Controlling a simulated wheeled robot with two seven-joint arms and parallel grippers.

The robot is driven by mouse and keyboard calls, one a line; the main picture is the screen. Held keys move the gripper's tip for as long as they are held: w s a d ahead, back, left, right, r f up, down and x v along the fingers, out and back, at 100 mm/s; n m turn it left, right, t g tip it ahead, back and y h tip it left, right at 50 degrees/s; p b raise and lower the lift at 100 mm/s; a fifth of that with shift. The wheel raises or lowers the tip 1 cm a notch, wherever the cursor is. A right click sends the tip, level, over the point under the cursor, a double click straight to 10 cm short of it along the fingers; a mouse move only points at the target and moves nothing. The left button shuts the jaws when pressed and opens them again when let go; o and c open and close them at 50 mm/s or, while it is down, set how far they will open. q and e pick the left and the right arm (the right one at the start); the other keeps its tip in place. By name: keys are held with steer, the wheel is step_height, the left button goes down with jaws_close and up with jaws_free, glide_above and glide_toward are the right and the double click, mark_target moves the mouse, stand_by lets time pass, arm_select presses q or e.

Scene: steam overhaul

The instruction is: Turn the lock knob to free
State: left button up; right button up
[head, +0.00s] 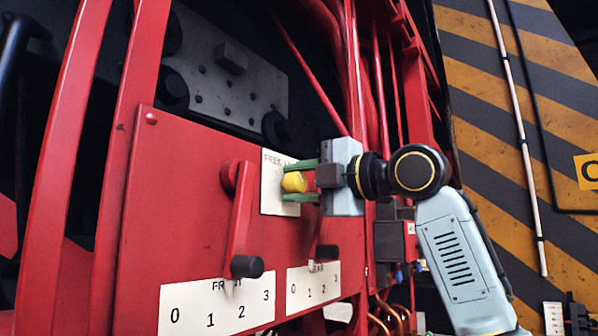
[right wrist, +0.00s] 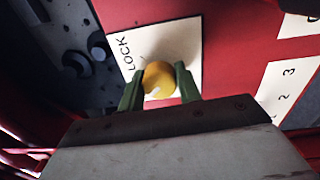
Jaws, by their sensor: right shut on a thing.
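The yellow lock knob (head: 294,182) sits on a white label plate (head: 270,205) on the red panel. The plate reads "FREE" in the head view, with the rest of its text covered by my gripper. My right gripper (head: 302,181) comes in from the right, its green fingers shut on the knob from both sides. In the right wrist view the knob (right wrist: 158,79) is between the two fingers (right wrist: 158,86), and a pale mark shows on its face. The word "LOCK" is on the plate (right wrist: 185,40) there. My left gripper is not in view.
Numbered white scales (head: 217,303) (head: 313,287) lie below. Red frame bars rise at the left, and a striped wall (head: 530,70) is at the right.

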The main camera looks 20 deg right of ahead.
steer(key=shift+n+p, duration=0.45)
steer(key=shift+n, duration=0.25)
steer(key=o, duration=1)
steer(key=shift+s, duration=0.1)
steer(key=shift+c, duration=0.2)
